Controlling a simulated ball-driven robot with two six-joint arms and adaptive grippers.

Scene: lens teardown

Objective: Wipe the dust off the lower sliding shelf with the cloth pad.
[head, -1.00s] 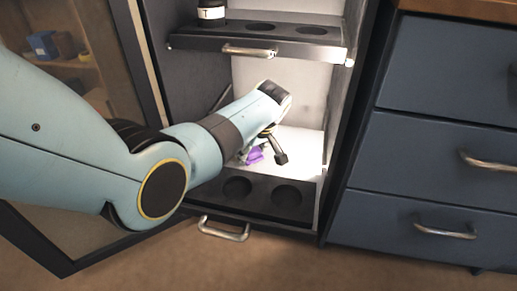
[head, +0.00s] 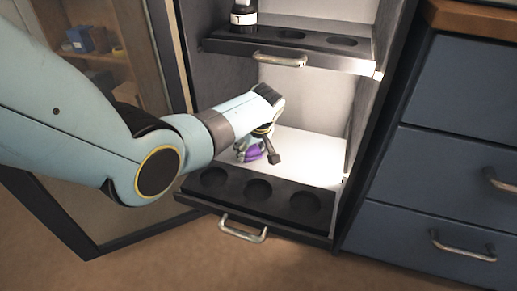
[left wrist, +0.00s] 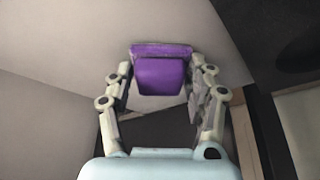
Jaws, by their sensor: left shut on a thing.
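The purple cloth pad (head: 250,154) is in my left gripper (head: 258,150), inside the open cabinet. The left wrist view shows the pad (left wrist: 161,75) between both fingers of my left gripper (left wrist: 161,85), which is shut on it. The lower sliding shelf (head: 232,199) is a black tray with three round recesses and a metal handle, pulled out at the front. In the head view the gripper and pad appear behind the tray, over the pale cabinet interior. Whether the pad touches a surface, I cannot tell. No dust is clear at this size. My right gripper is out of view.
An upper black shelf (head: 308,54) sits above my gripper and holds a dark bottle-like item (head: 243,17) with a white band. A dark-framed cabinet door (head: 67,218) stands open at the left. Blue drawers (head: 430,165) stand at the right.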

